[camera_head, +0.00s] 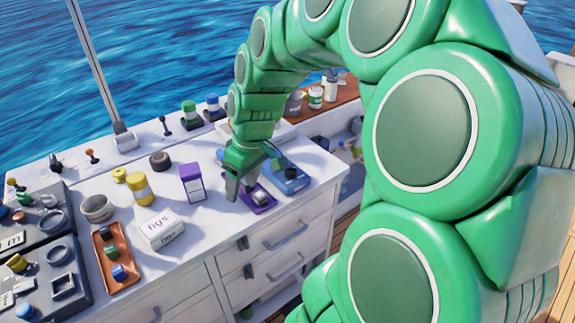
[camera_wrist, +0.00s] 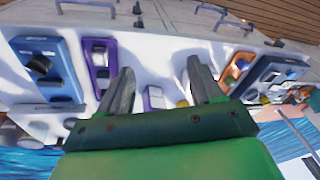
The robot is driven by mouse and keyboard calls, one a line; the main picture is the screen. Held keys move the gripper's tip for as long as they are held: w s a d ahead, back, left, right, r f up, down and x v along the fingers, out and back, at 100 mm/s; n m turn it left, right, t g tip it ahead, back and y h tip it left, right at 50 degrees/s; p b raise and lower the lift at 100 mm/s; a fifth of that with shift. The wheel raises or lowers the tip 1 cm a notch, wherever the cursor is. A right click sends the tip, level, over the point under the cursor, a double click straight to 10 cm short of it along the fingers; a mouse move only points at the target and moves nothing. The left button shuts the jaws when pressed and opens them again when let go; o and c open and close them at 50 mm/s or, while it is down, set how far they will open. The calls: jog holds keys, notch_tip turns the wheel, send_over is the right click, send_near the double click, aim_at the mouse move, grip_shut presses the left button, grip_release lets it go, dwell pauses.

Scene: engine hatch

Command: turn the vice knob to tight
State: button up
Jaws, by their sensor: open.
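My gripper (camera_head: 241,190) reaches down over the white counter, beside a small purple-based device (camera_head: 261,198). In the wrist view its two fingers (camera_wrist: 160,70) are apart with nothing between them, only counter. The purple device, with a grey fitting, lies left of the fingers in the wrist view (camera_wrist: 100,62). A blue-based device (camera_head: 290,181) stands beside it; in the wrist view it is at the far left (camera_wrist: 62,72) and carries a dark round part (camera_wrist: 38,65). No label shows which one is the vice, and I cannot read any knob's setting.
Beyond are an orange tray (camera_head: 104,235) and dark panels (camera_head: 62,285). Drawers with handles (camera_head: 283,236) line the counter's front.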

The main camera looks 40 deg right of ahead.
jog(key=w+d+f+t, duration=0.25)
jog(key=w+d, duration=0.35)
jog(key=d, duration=0.5)
send_near(292, 168)
notch_tip(292, 168, down, 2)
jog(key=shift+n, duration=0.3)
jog(key=shift+w+x, duration=0.2)
jog(key=shift+x, duration=1.8)
jog(key=shift+w+x, duration=0.15)
jog(key=shift+x, duration=1.85)
jog(key=shift+r, duration=0.1)
jog(key=c, duration=1)
jog(key=shift+t, duration=0.25)
